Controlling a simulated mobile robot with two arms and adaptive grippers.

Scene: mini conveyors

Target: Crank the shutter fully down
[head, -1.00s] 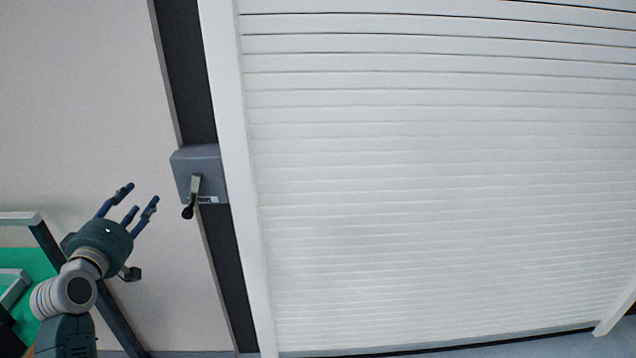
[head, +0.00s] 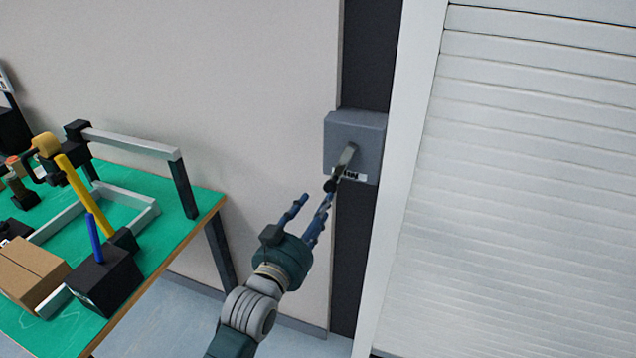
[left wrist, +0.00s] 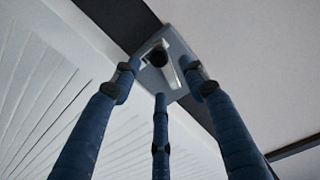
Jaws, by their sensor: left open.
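The white slatted shutter (head: 530,190) fills the right of the head view; most of its bottom edge is out of frame. A grey crank box (head: 365,130) sits on the dark post left of the shutter frame. Its metal crank arm (head: 347,157) points down and slightly left, ending in a black knob (head: 330,185). My left gripper (head: 314,204) is open, its fingertips close below the knob. In the left wrist view the knob (left wrist: 157,57) shows beyond and between the spread blue fingers (left wrist: 160,82). I cannot tell whether a finger touches it.
A green-topped workbench (head: 185,225) stands at the left with a grey frame, a black block (head: 103,283), a cardboard box (head: 30,273) and a yellow-handled tool. Clear floor lies between bench and wall.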

